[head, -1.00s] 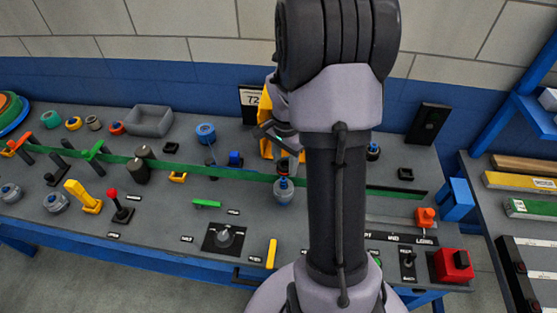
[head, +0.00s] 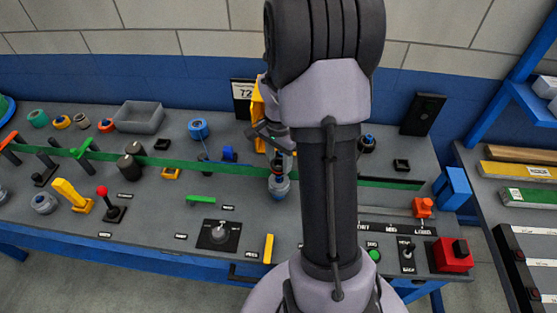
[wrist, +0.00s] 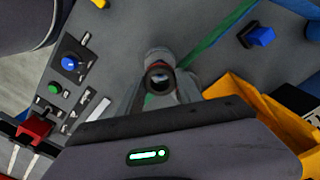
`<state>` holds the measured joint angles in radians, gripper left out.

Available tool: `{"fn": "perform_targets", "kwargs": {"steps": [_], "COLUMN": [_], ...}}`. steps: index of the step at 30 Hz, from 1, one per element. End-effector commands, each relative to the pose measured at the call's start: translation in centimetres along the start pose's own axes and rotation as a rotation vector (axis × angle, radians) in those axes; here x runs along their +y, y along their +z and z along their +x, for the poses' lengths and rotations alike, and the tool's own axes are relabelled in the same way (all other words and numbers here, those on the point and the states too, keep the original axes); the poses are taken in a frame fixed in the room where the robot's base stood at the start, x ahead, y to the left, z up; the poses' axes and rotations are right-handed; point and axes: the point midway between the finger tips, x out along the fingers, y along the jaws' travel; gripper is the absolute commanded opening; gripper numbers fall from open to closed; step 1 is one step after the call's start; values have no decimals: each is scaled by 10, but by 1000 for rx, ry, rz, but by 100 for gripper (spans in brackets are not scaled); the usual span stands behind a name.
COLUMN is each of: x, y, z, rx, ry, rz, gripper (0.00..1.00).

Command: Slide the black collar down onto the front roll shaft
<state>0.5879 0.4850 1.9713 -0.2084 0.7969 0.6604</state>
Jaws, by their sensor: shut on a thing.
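My gripper (wrist: 160,92) is shut on the black collar (wrist: 160,77), a short dark ring seen almost end-on between the fingers in the wrist view. In the head view the dark collar (head: 277,162) shows just under the gripper, partly hidden by it and my arm. The front roll shaft's grey mount (head: 279,187) stands directly below, with a reddish band near its top. The grey mount also shows behind the collar in the wrist view (wrist: 156,54). I cannot tell whether the collar touches the shaft or surrounds its tip.
A green strip (head: 225,167) runs across the bench past the shaft. A yellow bracket (head: 258,115) stands close behind the gripper. A black-plated knob (head: 219,234) and a yellow bar (head: 269,248) lie in front. A red button box (head: 453,254) sits at the right.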

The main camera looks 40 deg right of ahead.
Motion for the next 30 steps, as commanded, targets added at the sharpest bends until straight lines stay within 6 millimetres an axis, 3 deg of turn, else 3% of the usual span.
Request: {"fn": "perform_targets", "kwargs": {"steps": [30], "x": [-1], "y": [1], "z": [28], "rx": [0], "ry": [0], "rz": [0], "gripper": [0]}}
